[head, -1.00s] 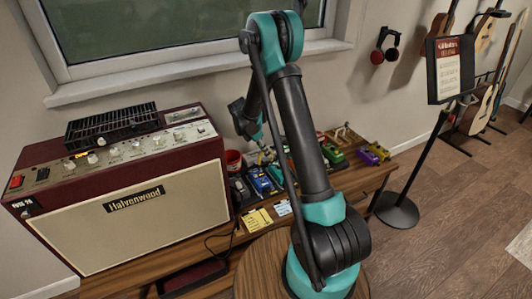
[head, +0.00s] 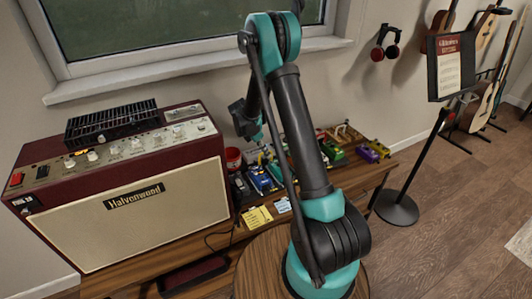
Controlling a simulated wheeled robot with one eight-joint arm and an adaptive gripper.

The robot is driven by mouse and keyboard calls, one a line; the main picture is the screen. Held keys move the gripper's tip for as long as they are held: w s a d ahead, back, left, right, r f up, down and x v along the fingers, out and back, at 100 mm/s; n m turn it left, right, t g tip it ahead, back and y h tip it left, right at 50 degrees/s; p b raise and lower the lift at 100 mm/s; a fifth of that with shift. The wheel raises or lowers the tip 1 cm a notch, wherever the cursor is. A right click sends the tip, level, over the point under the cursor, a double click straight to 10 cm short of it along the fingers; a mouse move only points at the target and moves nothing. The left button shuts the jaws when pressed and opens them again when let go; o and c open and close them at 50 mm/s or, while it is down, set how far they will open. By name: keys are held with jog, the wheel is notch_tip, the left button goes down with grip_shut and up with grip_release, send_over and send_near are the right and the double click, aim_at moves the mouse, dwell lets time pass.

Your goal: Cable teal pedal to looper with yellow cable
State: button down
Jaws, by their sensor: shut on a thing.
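My gripper (head: 264,148) hangs over the pedals at the back of the bench, mostly hidden by my own arm. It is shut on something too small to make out. Blue pedals (head: 260,179) stand just below and beyond it, left of my arm link. A green pedal (head: 334,152) and a purple pedal (head: 367,153) stand to the right of the arm. I cannot pick out the teal pedal, the looper or the yellow cable for certain; several pedals are partly covered by my arm.
A big Halvenwood amplifier (head: 130,205) fills the left of the wooden bench (head: 222,251). Yellow notes (head: 257,217) lie in front. A music stand (head: 399,207) and guitars (head: 482,104) stand right, with open floor between.

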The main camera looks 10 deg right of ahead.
jog(key=c, duration=1.6)
grip_release()
jog(key=shift+o, duration=0.2)
jog(key=o, duration=0.4)
jog(key=shift+r, duration=4.05)
